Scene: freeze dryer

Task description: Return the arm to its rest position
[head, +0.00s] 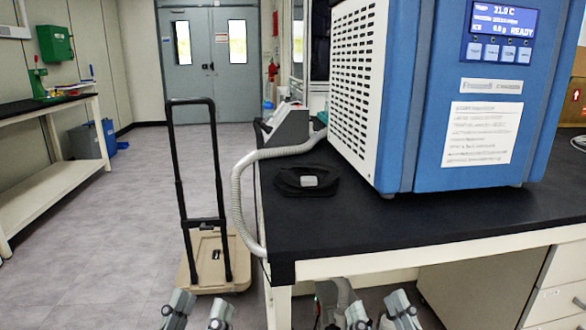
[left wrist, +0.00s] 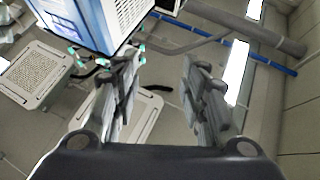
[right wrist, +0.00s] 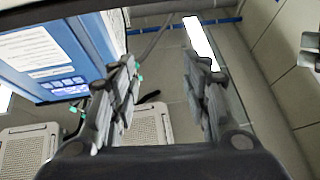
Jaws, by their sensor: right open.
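My left gripper (head: 199,306) shows at the bottom of the head view, left of the bench's front corner. Its two fingers stand apart with nothing between them, and in the left wrist view (left wrist: 160,72) they are also spread and empty. My right gripper (head: 380,306) is at the bottom of the head view, in front of the bench and below its top edge. Its fingers are apart and empty, as the right wrist view (right wrist: 160,75) shows too. Both grippers point upward, and the wrist views look toward the ceiling. Most of both arms is out of view.
The blue and white freeze dryer (head: 400,120) stands on the black bench top (head: 420,228), its display lit. A grey hose (head: 240,200) hangs over the bench's left edge. A hand cart (head: 190,262) stands left of the bench. Open floor (head: 110,235) lies further left.

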